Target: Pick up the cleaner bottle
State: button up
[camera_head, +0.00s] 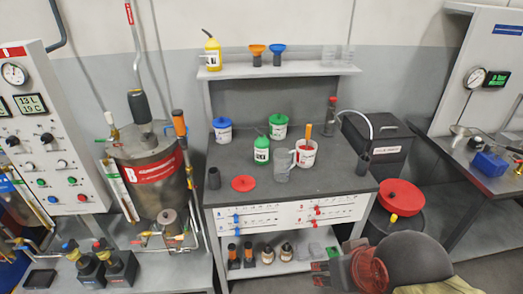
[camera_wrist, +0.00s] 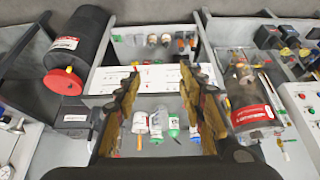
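Two bottles could be the cleaner bottle; I cannot read their labels. A green squeeze bottle (camera_head: 261,152) with a white label stands upright on the dark workbench, left of a clear jug. A yellow bottle (camera_head: 213,55) with a dark spout stands at the left end of the upper shelf. In the wrist view, my gripper (camera_wrist: 160,75) has its two fingers wide apart with nothing held. Beyond them, a green bottle (camera_wrist: 173,126) shows among the containers, apart from the fingers. My arm shows at the lower right of the head view.
A clear jug (camera_head: 281,165) and a white bucket (camera_head: 307,156) stand right of the green bottle. White tubs with blue (camera_head: 222,129) and green (camera_head: 278,126) lids stand behind it. A red lid (camera_head: 243,184) lies in front. The bench's right part is fairly clear.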

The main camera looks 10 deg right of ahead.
aim_at(263, 144)
jog(key=i+j, duration=0.2)
jog(key=i+j+z, duration=0.1)
jog(key=j, duration=0.35)
jog(key=i+j, duration=0.45)
jog(key=j, duration=0.25)
jog(key=i+j+z, duration=0.1)
jog(key=i+j, duration=0.3)
jog(key=j, duration=0.25)
jog(key=i+j, duration=0.15)
jog(key=j, duration=0.25)
jog(key=i+l+z, duration=0.05)
